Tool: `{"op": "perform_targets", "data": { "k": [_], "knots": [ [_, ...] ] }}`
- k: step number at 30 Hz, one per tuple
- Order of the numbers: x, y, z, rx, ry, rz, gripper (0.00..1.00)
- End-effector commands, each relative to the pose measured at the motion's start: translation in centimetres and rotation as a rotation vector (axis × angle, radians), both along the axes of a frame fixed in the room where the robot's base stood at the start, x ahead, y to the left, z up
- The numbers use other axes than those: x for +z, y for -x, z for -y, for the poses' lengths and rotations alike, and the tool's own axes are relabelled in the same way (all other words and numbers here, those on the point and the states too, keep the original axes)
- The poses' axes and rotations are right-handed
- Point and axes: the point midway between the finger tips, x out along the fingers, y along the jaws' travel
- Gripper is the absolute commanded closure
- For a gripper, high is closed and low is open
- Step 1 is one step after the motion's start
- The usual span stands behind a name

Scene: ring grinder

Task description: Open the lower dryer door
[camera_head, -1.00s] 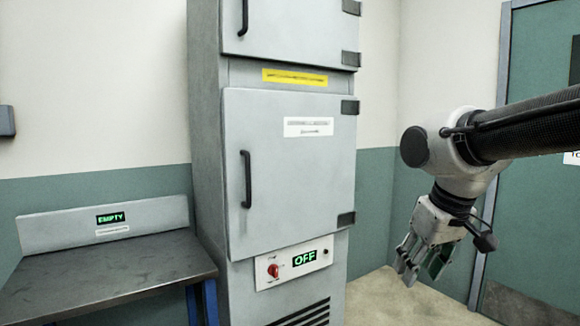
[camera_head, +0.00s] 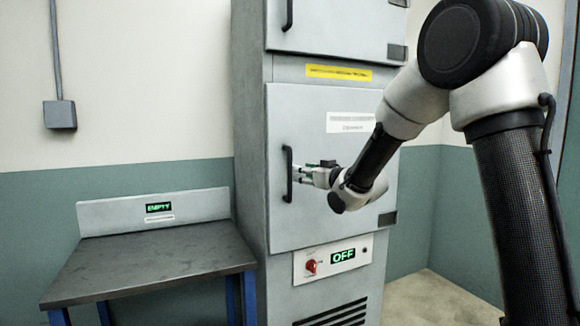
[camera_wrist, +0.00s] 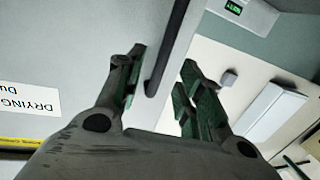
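The lower dryer door (camera_head: 305,225) is a grey panel, shut flush in the tall cabinet. Its black vertical bar handle (camera_head: 288,188) is on the door's left side, with hinges on the right. My gripper (camera_head: 302,174) reaches in from the right at the handle's mid-height. In the wrist view, the gripper (camera_wrist: 165,72) is open, with one green-padded finger on each side of the handle (camera_wrist: 176,45). Gaps show between the bar and both fingers. The exact depth of the handle between the fingers is hard to tell.
The upper door (camera_head: 335,30) is shut above. A control panel (camera_head: 330,262) with a red knob (camera_head: 311,266) and an OFF display sits below. A dark metal table (camera_head: 150,262) with an EMPTY sign (camera_head: 159,208) stands left of the cabinet. A grey wall box (camera_head: 60,115) is farther left.

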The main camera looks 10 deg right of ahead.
Motion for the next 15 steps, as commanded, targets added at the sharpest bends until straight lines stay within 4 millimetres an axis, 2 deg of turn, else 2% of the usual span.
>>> {"op": "perform_targets", "data": {
  "k": [3, 5, 15],
  "knots": [
    [1.3, -0.1, -0.5, 0.015, -0.038, 0.044, 0.63],
    [1.4, -0.6, -0.8, 0.016, -0.047, 0.046, 0.63],
    [1.3, -5.3, -3.4, 0.015, -0.045, 0.042, 0.63]
  ]
}}
